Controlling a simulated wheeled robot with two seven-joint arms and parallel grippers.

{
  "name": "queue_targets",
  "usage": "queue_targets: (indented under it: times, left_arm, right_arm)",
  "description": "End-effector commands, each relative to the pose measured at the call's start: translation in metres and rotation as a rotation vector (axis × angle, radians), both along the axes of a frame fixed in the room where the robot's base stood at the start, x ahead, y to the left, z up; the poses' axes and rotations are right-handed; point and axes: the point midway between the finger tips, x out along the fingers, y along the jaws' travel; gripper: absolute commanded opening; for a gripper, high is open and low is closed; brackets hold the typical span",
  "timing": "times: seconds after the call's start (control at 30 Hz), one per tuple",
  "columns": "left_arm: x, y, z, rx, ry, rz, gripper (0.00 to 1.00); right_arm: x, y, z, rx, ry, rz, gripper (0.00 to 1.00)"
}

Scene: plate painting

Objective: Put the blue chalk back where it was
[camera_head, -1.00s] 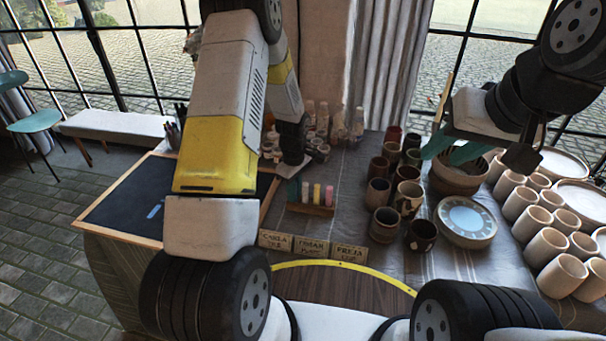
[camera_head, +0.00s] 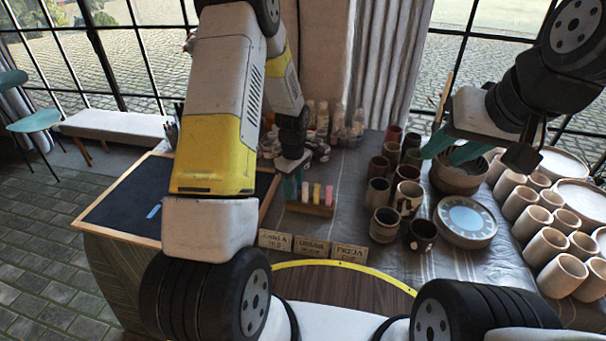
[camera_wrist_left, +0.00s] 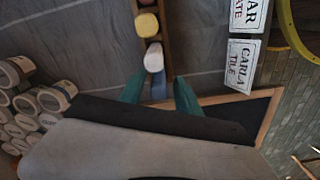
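The blue chalk (camera_wrist_left: 158,87) shows in the left wrist view at the end of the wooden rack, beside the white chalk (camera_wrist_left: 154,57). My left gripper (camera_wrist_left: 160,90) is open, with one teal finger on each side of the blue chalk and gaps visible. Its lower part is hidden by the gripper. In the head view my left gripper (camera_head: 292,184) is at the left end of the rack (camera_head: 318,210), which holds white, yellow (camera_head: 317,193) and pink (camera_head: 329,195) chalks. My right gripper (camera_head: 442,158) is open and empty above a bowl.
A blackboard (camera_head: 115,205) with a blue mark (camera_head: 154,211) lies left of the rack. Name cards (camera_head: 312,246) stand in front of it. Dark mugs (camera_head: 385,224), a plate stack (camera_head: 466,222) and pale cups (camera_head: 562,275) fill the right. Bottles and jars stand behind the rack.

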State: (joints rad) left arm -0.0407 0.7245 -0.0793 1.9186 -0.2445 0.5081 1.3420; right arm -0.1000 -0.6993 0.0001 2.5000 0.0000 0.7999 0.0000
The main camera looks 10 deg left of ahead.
Motion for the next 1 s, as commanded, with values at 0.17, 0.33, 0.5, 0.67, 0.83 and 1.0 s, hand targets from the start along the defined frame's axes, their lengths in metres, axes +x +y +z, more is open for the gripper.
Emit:
queue_targets:
  times: [0.17, 0.33, 0.5, 0.67, 0.83, 1.0]
  left_arm:
    - [0.001, -0.001, 0.045, -0.001, -0.007, -0.001, 0.39]
    - [0.002, -0.002, 0.078, -0.001, -0.006, -0.001, 0.39]
    - [0.001, -0.002, 0.096, -0.001, -0.004, -0.002, 0.39]
    - [-0.005, -0.003, 0.123, -0.013, -0.031, -0.047, 0.39]
    - [-0.034, -0.005, 0.193, -0.042, -0.13, -0.235, 0.39]
    - [-0.085, -0.009, 0.262, -0.045, -0.259, -0.491, 0.39]
  right_arm:
    - [0.0, 0.0, 0.0, 0.0, -0.001, 0.0, 0.36]
    - [0.0, 0.0, 0.0, 0.0, -0.001, 0.0, 0.36]
    - [0.0, 0.0, 0.0, 0.0, -0.001, 0.0, 0.36]
    - [0.0, 0.0, 0.0, 0.0, 0.0, 0.0, 0.36]
    - [0.0, 0.0, 0.0, 0.0, 0.0, 0.0, 0.36]
    - [0.0, 0.0, 0.0, 0.0, -0.001, 0.0, 0.36]
